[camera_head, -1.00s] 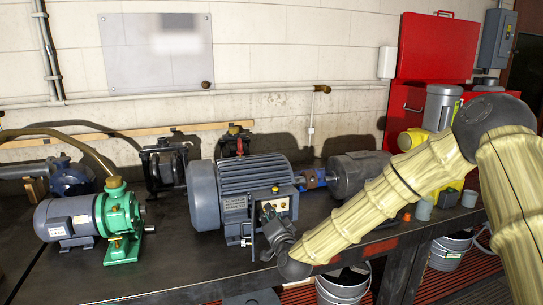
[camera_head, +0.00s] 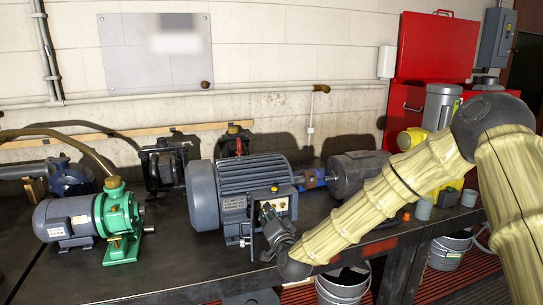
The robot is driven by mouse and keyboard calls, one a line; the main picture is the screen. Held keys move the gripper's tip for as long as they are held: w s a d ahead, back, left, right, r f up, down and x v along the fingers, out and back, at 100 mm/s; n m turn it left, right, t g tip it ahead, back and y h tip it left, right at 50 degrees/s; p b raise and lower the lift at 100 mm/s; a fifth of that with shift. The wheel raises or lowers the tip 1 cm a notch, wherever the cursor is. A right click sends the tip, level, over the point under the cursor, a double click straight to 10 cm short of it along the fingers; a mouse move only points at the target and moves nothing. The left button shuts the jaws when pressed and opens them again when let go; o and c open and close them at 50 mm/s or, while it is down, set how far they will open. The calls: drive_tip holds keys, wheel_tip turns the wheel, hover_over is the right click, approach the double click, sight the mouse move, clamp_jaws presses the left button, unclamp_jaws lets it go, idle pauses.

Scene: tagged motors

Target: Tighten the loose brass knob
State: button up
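My gripper (camera_head: 267,212) is at the front of the large blue-grey motor (camera_head: 232,190), close against a small pale panel (camera_head: 286,203) on its side. The gripper and wrist hide part of this panel, and its fingertips are too small and dark to tell open from shut. A small brass-coloured knob (camera_head: 275,189) shows just above the panel. I cannot tell which knob is loose, or whether my gripper touches one.
A green pump with a small motor (camera_head: 118,215) stands to the left on the dark bench (camera_head: 180,260). A dark grey motor (camera_head: 357,172) stands behind my arm. Metal buckets (camera_head: 343,284) are below the bench. Bare bench lies between the pump and large motor.

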drive_tip(key=n, duration=0.7)
drive_tip(key=shift+s+a+r+n, duration=0.1)
drive_tip(key=shift+a+n, duration=0.15)
drive_tip(key=shift+n, duration=0.15)
drive_tip(key=n, duration=0.3)
drive_tip(key=shift+r+b, duration=0.1)
drive_tip(key=shift+b, duration=0.25)
